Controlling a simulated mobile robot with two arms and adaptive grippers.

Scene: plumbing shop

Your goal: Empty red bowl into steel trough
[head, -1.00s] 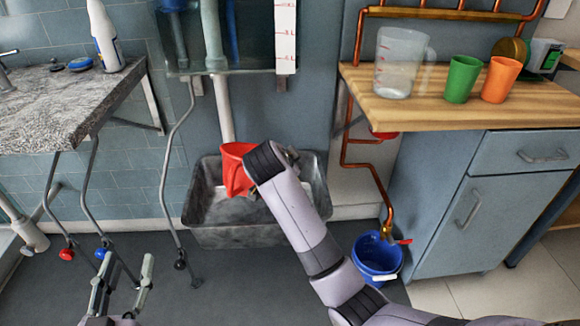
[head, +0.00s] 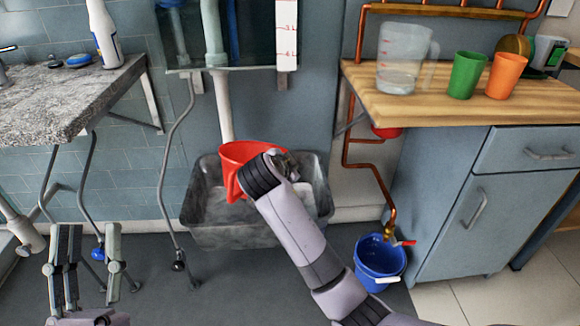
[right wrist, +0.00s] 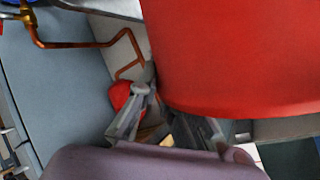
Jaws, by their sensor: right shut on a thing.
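The red bowl (head: 240,156) is in the air over the steel trough (head: 240,236), in the middle of the head view. Part of its opening shows; my right arm covers much of it, so its exact tilt and any contents are hard to tell. My right gripper (head: 287,166) is shut on the bowl, partly hidden behind my arm. In the right wrist view the fingers (right wrist: 155,112) meet the bowl's side (right wrist: 235,55). The trough stands on the floor against the wall; its pale bottom shows in part. My left gripper (head: 88,262) is open and empty at lower left.
A wooden counter (head: 440,102) at right holds a clear jug (head: 400,62), a green cup (head: 466,76) and an orange cup (head: 506,76). A blue bucket (head: 380,262) stands below a copper pipe tap. A stone counter (head: 60,100) is at left. A glass tank hangs above the trough.

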